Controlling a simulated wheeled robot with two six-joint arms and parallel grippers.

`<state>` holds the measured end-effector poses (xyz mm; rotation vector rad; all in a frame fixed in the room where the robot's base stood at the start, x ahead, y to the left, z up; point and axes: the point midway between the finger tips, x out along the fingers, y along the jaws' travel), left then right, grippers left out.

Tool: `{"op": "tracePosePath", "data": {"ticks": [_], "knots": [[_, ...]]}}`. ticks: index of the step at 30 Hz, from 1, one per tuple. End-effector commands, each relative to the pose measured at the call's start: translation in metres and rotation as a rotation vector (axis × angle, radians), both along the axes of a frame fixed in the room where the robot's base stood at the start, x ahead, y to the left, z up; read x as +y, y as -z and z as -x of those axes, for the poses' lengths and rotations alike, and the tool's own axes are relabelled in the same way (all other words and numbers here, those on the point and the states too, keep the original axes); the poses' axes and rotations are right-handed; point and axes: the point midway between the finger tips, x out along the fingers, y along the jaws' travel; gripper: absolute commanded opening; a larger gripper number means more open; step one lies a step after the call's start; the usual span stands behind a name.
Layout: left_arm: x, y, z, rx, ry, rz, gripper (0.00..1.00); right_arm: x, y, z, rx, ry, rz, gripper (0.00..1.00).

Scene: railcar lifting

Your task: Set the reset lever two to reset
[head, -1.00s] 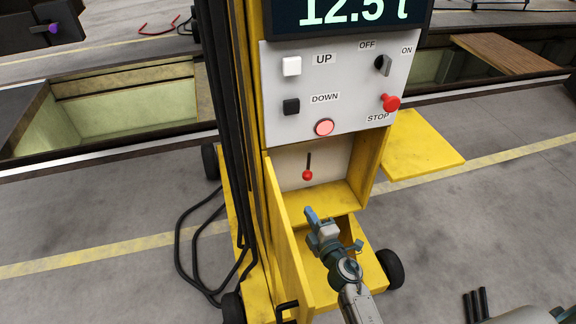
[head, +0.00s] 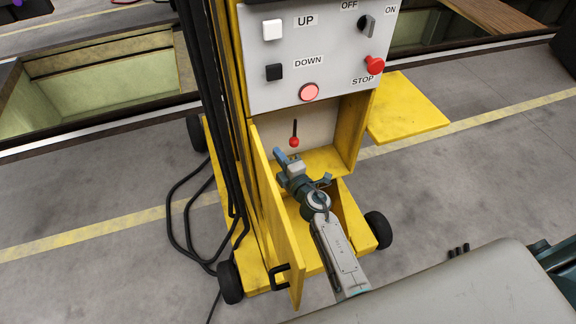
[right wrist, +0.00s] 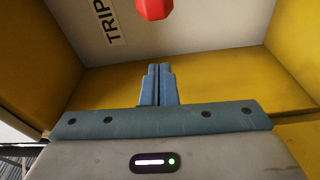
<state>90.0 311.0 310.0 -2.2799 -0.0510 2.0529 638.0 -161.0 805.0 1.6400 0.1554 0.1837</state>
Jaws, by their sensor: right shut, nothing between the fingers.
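The reset lever (head: 294,134) is a thin dark rod with a red knob, hanging down in the open recess of the yellow lifting unit, below a lit red button. In the right wrist view its red knob (right wrist: 154,9) shows at the top edge, beside a partly visible "TRIP" label (right wrist: 112,22). My right gripper (head: 278,154) is shut and empty. Its blue fingers (right wrist: 159,72) are together, just below the knob and apart from it in the right wrist view. A number on the lever is not visible. My left gripper is not in view.
The recess has yellow side walls (head: 352,132). Its yellow door (head: 277,222) stands open on the left, beside my arm. The control panel (head: 330,60) with buttons, a switch and a red stop knob (head: 375,64) is above. Black cables (head: 180,215) lie left.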

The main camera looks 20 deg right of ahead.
Motion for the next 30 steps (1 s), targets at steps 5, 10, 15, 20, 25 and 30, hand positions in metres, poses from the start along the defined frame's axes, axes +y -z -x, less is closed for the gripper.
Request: {"op": "tracePosePath", "data": {"ticks": [5,10,15,20,25,30], "knots": [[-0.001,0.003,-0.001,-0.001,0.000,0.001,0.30,-0.002,0.002,-0.027,0.001,0.000,0.005,0.00],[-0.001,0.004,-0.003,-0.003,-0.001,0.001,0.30,-0.025,0.003,-0.023,0.000,0.000,0.003,0.00],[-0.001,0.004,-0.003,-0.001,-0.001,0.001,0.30,-0.033,0.003,-0.022,0.000,0.000,0.000,0.00],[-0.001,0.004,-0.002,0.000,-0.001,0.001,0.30,-0.034,0.003,-0.022,0.000,0.000,0.000,0.00],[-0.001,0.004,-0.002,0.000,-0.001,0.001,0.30,-0.034,0.003,-0.022,0.000,-0.001,0.000,0.00],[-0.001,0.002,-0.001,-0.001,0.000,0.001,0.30,-0.037,0.002,-0.020,0.001,-0.019,0.003,0.00]]}}
